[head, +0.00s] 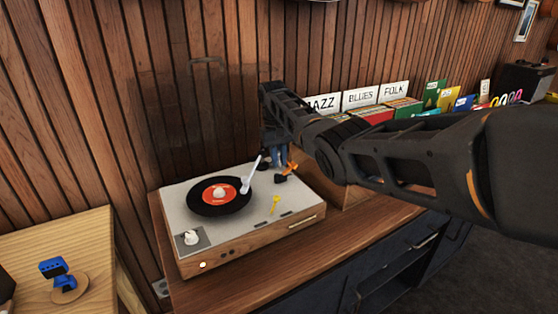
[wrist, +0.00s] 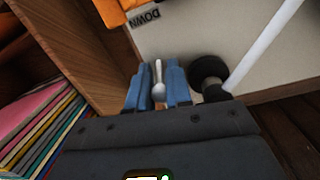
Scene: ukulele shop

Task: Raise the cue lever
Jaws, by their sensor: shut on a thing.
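The cue lever (wrist: 158,90) shows in the wrist view as a thin silver stem with a rounded knob. My gripper (wrist: 157,80) has its two blue fingers shut on the knob, one on each side. A "DOWN" label (wrist: 145,17) is on the pale deck close by. In the head view my gripper (head: 279,156) is at the back right corner of the record player (head: 250,235). The lever cannot be made out there.
The white tonearm (head: 250,176) and its black base (wrist: 208,72) are close beside my gripper. A black record (head: 206,206) lies on the player. A yellow piece (head: 275,203) is on the deck. A wooden record bin (head: 345,193) stands right of the player.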

